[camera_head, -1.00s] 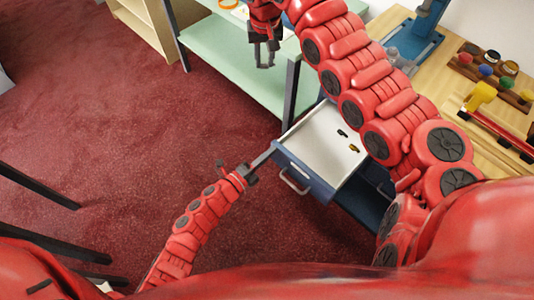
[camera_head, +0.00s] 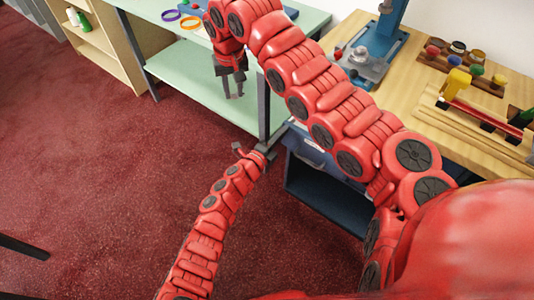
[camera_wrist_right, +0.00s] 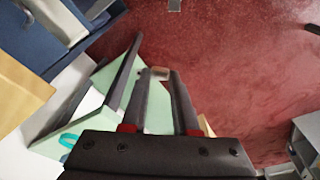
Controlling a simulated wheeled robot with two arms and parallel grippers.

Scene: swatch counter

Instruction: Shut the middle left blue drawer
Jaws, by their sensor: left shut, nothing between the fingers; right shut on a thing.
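The blue drawer (camera_head: 304,148), with a small white label, sits in the blue cabinet under the counter. Its front is close to the cabinet and no white interior shows; my right arm covers its right part, so I cannot tell whether it is fully shut. My left gripper (camera_head: 277,138) is shut and empty, its fingers at the drawer's left front edge; contact is unclear.
Below the drawer is a dark open bay (camera_head: 325,190). The green table (camera_head: 195,78) and its dark leg (camera_head: 264,105) stand close left of the cabinet. The wooden counter (camera_head: 405,100) holds a blue press (camera_head: 375,50) and several jars. Red carpet (camera_head: 90,150) is free at left.

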